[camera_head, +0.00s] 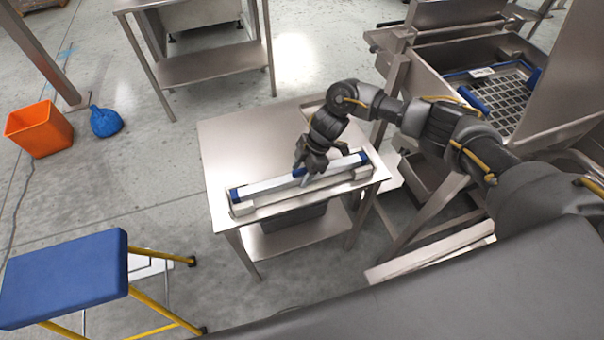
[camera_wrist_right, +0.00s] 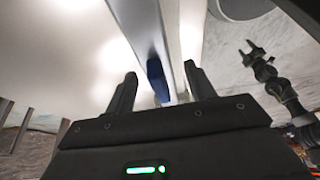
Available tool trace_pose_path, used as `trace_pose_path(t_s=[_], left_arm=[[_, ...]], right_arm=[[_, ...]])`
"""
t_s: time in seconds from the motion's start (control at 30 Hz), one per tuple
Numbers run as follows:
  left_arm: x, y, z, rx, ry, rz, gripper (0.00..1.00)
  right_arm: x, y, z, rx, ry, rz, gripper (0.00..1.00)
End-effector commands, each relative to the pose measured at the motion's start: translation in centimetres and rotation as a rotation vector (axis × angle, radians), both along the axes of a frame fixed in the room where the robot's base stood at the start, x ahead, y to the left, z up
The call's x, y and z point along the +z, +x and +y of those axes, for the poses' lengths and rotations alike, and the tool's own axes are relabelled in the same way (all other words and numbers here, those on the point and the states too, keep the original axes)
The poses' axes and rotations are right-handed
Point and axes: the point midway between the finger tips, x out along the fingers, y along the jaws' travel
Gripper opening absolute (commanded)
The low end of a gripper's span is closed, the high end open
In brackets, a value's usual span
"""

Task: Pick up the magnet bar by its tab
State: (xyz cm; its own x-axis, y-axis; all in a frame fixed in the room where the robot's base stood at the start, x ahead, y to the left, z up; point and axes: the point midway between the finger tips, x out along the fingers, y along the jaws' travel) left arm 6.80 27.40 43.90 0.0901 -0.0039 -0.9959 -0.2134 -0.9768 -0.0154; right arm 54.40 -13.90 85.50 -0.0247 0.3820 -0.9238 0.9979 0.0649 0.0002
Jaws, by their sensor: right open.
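The magnet bar (camera_head: 270,186) is a long pale metal bar with blue ends, lying across two light blocks near the front of a steel table. My left gripper (camera_wrist_right: 254,50) appears small in the wrist view, fingers apart, away from the bar.
The steel table (camera_head: 235,150) is bare behind the bar. A machine with a grated tray (camera_head: 500,95) stands to the right.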

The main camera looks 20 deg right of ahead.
Motion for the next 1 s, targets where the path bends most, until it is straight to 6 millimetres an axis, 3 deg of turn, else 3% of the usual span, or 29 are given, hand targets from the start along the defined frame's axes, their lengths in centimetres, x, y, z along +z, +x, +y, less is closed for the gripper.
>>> trace_pose_path(t_s=[0.27,0.7,1.0], left_arm=[[0.03,-0.02,0.02,0.000,0.000,0.001,0.55],[0.03,0.01,0.03,0.000,0.000,0.000,0.55],[0.07,0.08,0.03,0.000,0.001,0.000,0.55]], right_arm=[[-0.35,0.01,0.07,-0.001,-0.001,-0.001,0.55],[-0.31,0.02,0.07,-0.001,-0.001,-0.001,0.00],[-0.06,0.16,0.17,-0.001,0.003,-0.004,0.00]])
